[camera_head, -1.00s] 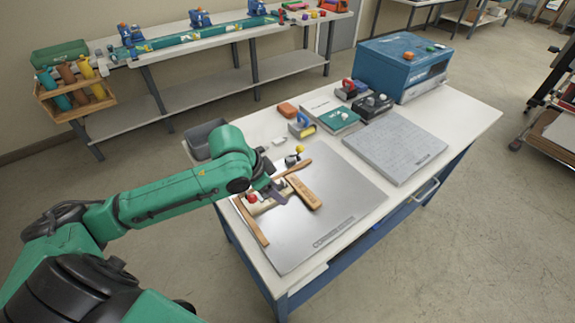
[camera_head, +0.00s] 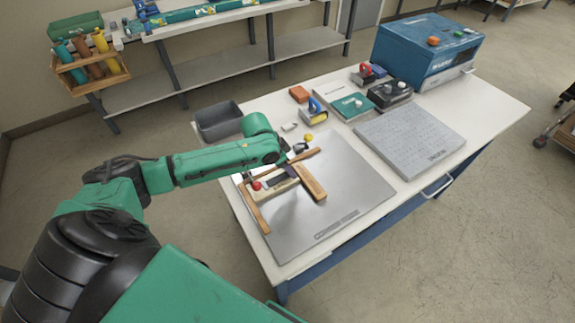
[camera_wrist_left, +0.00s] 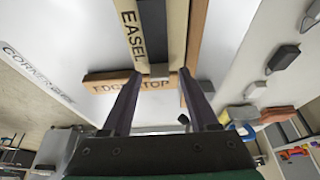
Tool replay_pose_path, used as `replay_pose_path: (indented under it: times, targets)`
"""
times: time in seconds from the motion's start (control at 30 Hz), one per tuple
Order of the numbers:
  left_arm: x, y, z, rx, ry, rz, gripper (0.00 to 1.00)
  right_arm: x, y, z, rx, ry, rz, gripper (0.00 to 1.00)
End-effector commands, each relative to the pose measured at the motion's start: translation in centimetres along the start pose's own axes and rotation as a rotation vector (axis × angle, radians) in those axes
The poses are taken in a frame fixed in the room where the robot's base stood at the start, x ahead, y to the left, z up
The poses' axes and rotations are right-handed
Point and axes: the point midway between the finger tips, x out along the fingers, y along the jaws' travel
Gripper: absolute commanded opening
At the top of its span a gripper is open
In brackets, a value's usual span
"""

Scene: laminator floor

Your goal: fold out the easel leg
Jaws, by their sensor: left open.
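The easel (camera_head: 271,184) is a cream bar with a dark strip, lying on the grey metal plate (camera_head: 335,215) between wooden bars. In the left wrist view the easel (camera_wrist_left: 131,35) shows its lettering, with a dark leg-like strip (camera_wrist_left: 154,25) along it and a small grey block (camera_wrist_left: 159,72) at its near end. My left gripper (camera_head: 292,171) is over the easel's right end. In the wrist view its fingers (camera_wrist_left: 160,76) are apart, one on each side of the block; I cannot tell whether they touch it. My right gripper is out of view.
The wooden edge stop (camera_head: 311,182) lies close beside the gripper, with another wooden bar (camera_head: 254,208) at left. A red knob (camera_head: 257,186) is near the easel's left end. A grey bin (camera_head: 218,121) and a grey slab (camera_head: 410,140) flank the plate. The plate's front is clear.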

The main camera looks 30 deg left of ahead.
Motion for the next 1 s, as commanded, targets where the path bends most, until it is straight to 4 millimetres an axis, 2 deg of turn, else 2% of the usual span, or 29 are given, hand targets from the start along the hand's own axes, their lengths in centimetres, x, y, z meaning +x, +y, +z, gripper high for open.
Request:
replay_pose_path:
  times: [0.23,0.27,0.4,0.43,1.0]
  targets:
    - [0.30,-0.01,-0.02,0.001,0.001,-0.001,0.60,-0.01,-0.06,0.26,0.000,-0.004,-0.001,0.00]
    - [0.29,-0.01,-0.02,0.001,0.001,-0.001,0.56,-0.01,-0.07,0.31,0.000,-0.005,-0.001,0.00]
    - [0.27,-0.01,-0.01,0.001,0.001,0.000,0.03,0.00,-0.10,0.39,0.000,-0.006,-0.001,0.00]
    - [0.27,-0.01,-0.01,0.001,0.001,0.000,0.00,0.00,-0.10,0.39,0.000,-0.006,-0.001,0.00]
    - [0.24,-0.02,-0.01,0.001,0.001,-0.001,0.00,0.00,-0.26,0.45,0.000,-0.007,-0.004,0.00]
